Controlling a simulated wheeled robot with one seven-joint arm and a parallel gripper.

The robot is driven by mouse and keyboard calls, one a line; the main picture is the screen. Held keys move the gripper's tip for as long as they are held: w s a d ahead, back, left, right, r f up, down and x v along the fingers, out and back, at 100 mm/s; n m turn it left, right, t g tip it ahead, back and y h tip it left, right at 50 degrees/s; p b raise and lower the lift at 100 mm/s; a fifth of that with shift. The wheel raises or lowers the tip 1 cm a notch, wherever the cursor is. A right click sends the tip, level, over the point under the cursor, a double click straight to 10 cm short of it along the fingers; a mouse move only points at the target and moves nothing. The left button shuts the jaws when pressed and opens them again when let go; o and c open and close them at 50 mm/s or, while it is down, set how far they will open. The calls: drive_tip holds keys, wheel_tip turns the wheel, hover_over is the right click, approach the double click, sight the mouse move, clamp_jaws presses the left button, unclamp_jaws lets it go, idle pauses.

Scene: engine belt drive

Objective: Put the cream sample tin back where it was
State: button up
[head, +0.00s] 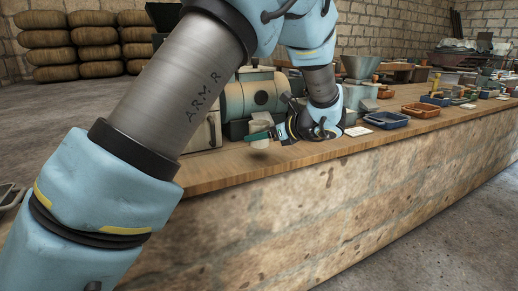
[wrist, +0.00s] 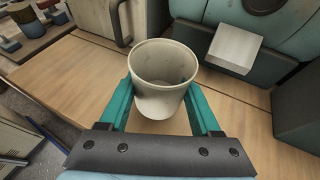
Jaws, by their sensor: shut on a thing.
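The cream sample tin (wrist: 158,100) is an open, empty-looking cup between the two teal fingers of my gripper (wrist: 160,105) in the wrist view. The fingers press on its left and right sides, and its mouth faces the camera. In the head view the tin (head: 260,143) is small and pale, held by my gripper (head: 262,138) near the front edge of the wooden counter. A shadow lies on the wood below it, so it seems to be just above the top. Its underside is hidden in the wrist view.
A blue-grey machine (head: 255,95) stands on the counter (head: 225,170) close behind the tin. In the wrist view a pale grey block (wrist: 234,48) juts from the machine. Blue trays (head: 387,120) and an orange tray (head: 420,110) lie farther right. Bare wood shows around the tin.

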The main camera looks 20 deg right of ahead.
sight(267, 145)
drive_tip(key=shift+f, duration=1.75)
drive_tip(key=shift+f, duration=0.1)
drive_tip(key=o, duration=1.5)
drive_tip(key=shift+s+d+r, duration=0.1)
drive_tip(key=shift+s+r, duration=0.1)
drive_tip(key=v, duration=1.1)
drive_tip(key=shift+s+d, duration=0.2)
